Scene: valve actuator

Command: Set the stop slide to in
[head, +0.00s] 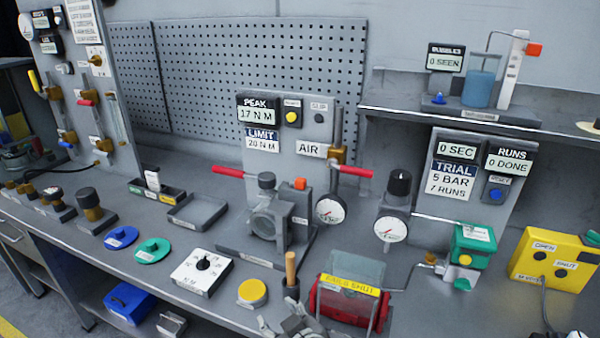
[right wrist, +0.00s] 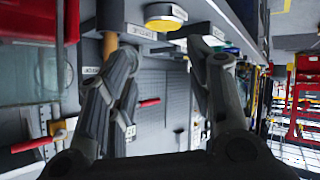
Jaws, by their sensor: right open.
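I cannot pick out the stop slide for certain in either view. A bench unit (head: 268,218) with a round grey body, an orange block (head: 300,184) on top and red handles stands mid-bench. A red actuator (head: 345,303) labelled "FAILS SHUT" sits at the front. My right gripper (head: 293,322) is at the bottom edge of the head view, just left of the red actuator and near an upright wooden handle (head: 291,270). In the right wrist view its fingers (right wrist: 168,48) are spread with nothing between them. My left gripper is not in view.
A yellow button (head: 252,292) and a white dial box (head: 202,272) lie left of my right gripper. A pressure gauge (head: 390,229) and a green-topped box (head: 473,245) stand to the right. A yellow control box (head: 555,260) is at far right.

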